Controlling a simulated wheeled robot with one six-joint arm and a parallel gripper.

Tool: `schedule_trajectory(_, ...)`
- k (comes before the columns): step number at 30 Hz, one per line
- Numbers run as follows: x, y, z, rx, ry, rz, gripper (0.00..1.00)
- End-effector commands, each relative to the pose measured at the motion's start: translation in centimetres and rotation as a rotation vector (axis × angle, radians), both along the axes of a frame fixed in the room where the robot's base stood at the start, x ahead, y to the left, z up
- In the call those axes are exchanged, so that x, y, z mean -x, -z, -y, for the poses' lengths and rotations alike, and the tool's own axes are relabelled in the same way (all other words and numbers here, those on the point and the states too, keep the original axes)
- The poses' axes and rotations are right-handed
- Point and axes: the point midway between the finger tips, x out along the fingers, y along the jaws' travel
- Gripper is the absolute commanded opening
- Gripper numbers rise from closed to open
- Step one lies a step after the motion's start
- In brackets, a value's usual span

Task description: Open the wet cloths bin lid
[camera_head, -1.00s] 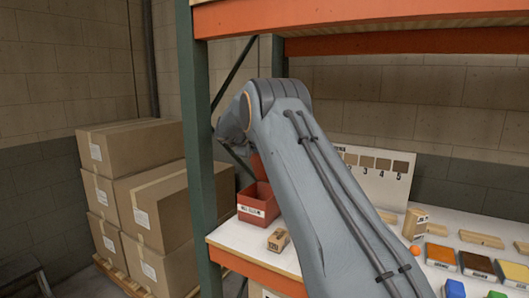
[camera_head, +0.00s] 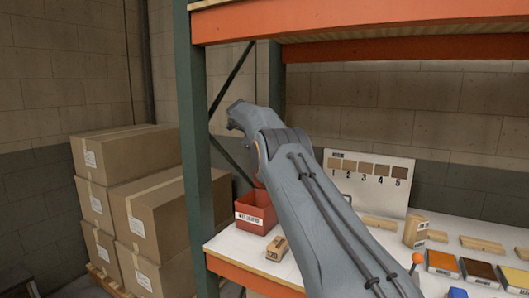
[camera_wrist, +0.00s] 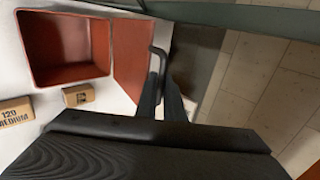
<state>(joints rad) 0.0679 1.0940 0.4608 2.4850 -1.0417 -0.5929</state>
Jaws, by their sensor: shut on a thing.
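The red wet cloths bin (camera_head: 254,214) stands on the white shelf at its left end, label facing front. In the wrist view I look down into the open, empty-looking bin (camera_wrist: 66,48). Its red lid (camera_wrist: 133,55) is swung away from the opening, to the right of it. A dark bar handle (camera_wrist: 156,62) runs along the lid's outer edge. My gripper (camera_wrist: 161,88) is shut on this handle. In the head view my arm hides the gripper and most of the lid.
A small wooden block (camera_head: 277,248) sits right of the bin; another block, marked 120 medium (camera_wrist: 15,111), shows in the wrist view. The green rack post (camera_head: 197,150) stands close left of the bin. Stacked cartons (camera_head: 150,215) are farther left. An orange beam (camera_head: 360,25) runs above.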

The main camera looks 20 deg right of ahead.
Motion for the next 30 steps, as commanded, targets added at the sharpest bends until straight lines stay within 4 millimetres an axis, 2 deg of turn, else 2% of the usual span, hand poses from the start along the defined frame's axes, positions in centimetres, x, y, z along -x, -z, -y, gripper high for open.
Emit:
schedule_trajectory(1, 0.22, 0.76, 0.54, -0.003, 0.008, -0.017, 0.0)
schedule_trajectory(22, 0.19, 0.86, 0.46, -0.015, 0.004, -0.034, 0.0)
schedule_trajectory(23, 0.19, 0.88, 0.47, -0.015, 0.005, -0.035, 0.13)
schedule_trajectory(25, 0.17, 0.83, 0.41, -0.015, 0.004, -0.034, 0.25)
schedule_trajectory(30, 0.09, 0.82, 0.0, -0.016, 0.0, -0.033, 0.27)
